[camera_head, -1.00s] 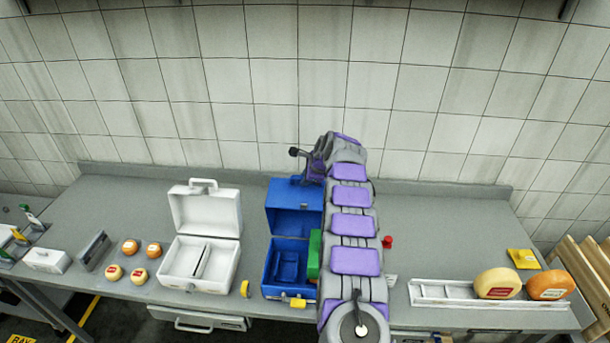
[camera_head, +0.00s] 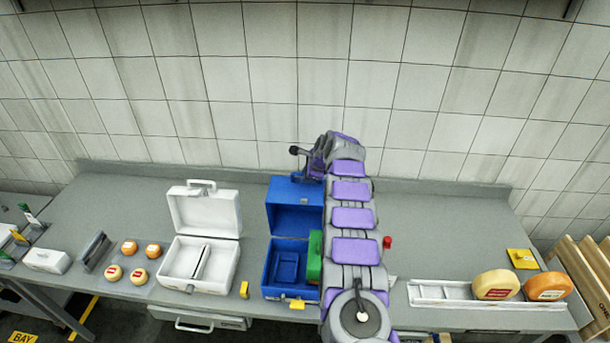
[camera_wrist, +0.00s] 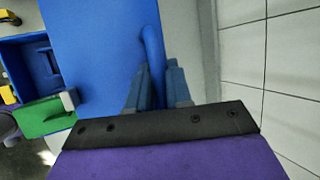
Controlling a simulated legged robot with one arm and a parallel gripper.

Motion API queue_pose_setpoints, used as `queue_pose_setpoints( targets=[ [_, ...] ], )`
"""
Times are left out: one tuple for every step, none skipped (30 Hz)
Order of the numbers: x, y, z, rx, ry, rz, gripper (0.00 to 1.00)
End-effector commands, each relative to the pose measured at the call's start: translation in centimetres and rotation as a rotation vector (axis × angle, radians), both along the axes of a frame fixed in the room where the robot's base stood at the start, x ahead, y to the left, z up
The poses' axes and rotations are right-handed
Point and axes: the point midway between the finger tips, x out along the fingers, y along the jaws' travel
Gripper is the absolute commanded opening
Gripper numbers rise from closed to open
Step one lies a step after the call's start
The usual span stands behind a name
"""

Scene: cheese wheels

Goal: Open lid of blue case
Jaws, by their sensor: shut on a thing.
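The blue case (camera_head: 268,268) stands on the workbench with its lid (camera_head: 295,215) raised upright, open toward the front. The lid also fills the upper left of the wrist view (camera_wrist: 95,45). My gripper (camera_wrist: 158,88) is at the lid's blue handle (camera_wrist: 152,45), with a finger on each side of it, and is shut on it. In the head view my gripper (camera_head: 308,168) is at the lid's top right corner, and my arm covers the case's right side. A yellow latch (camera_head: 297,305) shows on the case's front.
A green block (camera_head: 314,256) is at the case's right side. An open white case (camera_head: 222,278) stands to the left, with small cheeses (camera_head: 138,277) beyond it. A white rack (camera_head: 440,295) with two cheese wheels (camera_head: 497,284) is at right. A tiled wall rises behind the bench.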

Motion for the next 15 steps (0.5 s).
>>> queue_pose_setpoints(
  targets=[
    [-0.08,-0.33,-0.41,-0.004,0.007,-0.003,0.0],
    [-0.07,-0.34,-0.42,-0.004,0.007,-0.003,0.0],
    [-0.09,-0.33,-0.41,-0.004,0.007,-0.003,0.0],
    [-0.09,-0.34,-0.42,-0.004,0.007,-0.003,0.0],
    [-0.09,-0.34,-0.42,-0.004,0.007,-0.003,0.0],
    [-0.09,-0.35,-0.41,-0.004,0.007,-0.003,0.0],
    [-0.09,-0.34,-0.41,-0.004,0.007,-0.003,0.21],
    [-0.09,-0.35,-0.4,-0.004,0.007,-0.003,0.24],
    [-0.1,-0.34,-0.4,-0.004,0.007,-0.003,0.25],
    [-0.1,-0.34,-0.4,-0.004,0.007,-0.003,0.25],
    [-0.1,-0.33,-0.38,-0.005,0.006,-0.002,0.25],
    [-0.11,-0.34,-0.38,-0.005,0.006,-0.002,0.25],
    [-0.12,-0.33,-0.37,-0.005,0.006,-0.002,0.25],
    [-0.12,-0.34,-0.34,-0.005,0.006,-0.002,0.25],
    [-0.16,-0.35,-0.26,-0.005,0.006,-0.002,0.25]
  ],
)
